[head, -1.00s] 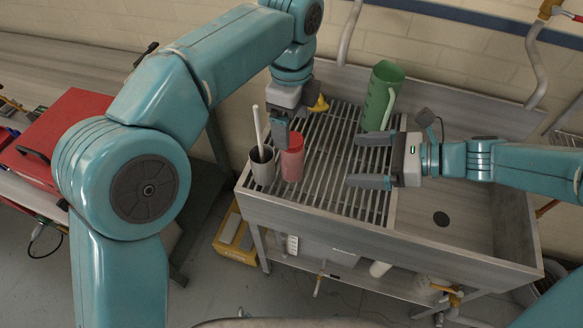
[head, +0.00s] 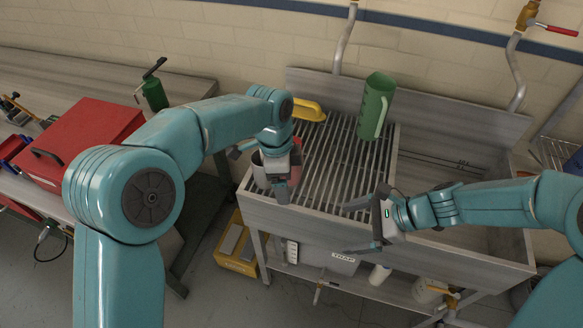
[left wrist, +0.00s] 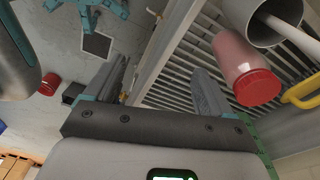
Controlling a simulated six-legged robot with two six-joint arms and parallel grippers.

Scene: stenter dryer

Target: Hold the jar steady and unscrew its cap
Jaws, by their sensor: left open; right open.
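The jar (left wrist: 238,55) is translucent pink with a red ribbed cap (left wrist: 258,88), which is on it. In the head view the jar (head: 296,172) stands on the slatted drainboard, mostly hidden behind my left gripper (head: 264,172). In the left wrist view my left gripper (left wrist: 160,82) is open and empty. The jar lies to the right of both fingers there, not between them. My right gripper (head: 352,226) is open and empty over the drainboard's front edge, to the right of the jar.
A grey cup (left wrist: 262,22) holding a white rod stands right beside the jar. A green jug (head: 375,108) and a yellow object (head: 308,110) are at the back of the drainboard (head: 335,150). The sink basin (head: 480,240) is to the right.

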